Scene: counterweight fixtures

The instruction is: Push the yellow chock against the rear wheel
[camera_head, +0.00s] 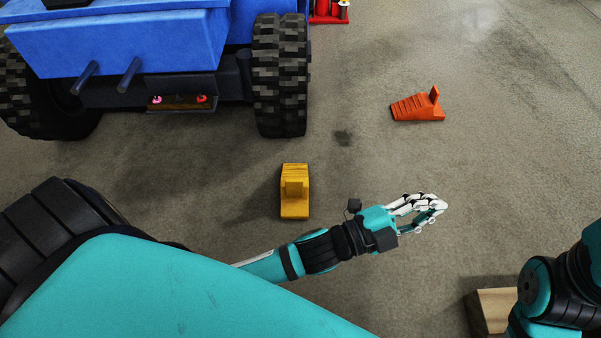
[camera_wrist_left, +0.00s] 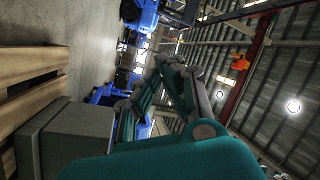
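The yellow chock (camera_head: 294,202) stands on the concrete floor in the head view, behind the blue vehicle's right-hand rear wheel (camera_head: 280,85). A strip of bare floor separates chock and tyre. My left gripper (camera_head: 441,207) is to the right of the chock and slightly nearer to me, apart from it. Its fingers converge at their tips with nothing between them. The fingers (camera_wrist_left: 168,62) also meet in the left wrist view, where the chock does not show. My right gripper is out of view; only part of that arm shows at lower right.
An orange chock (camera_head: 416,107) lies on the floor at right. The blue vehicle body (camera_head: 130,40) and another wheel (camera_head: 40,95) fill the upper left. A wooden block (camera_head: 488,312) is at lower right. A red item (camera_head: 328,12) stands at the top. Floor between the chocks is clear.

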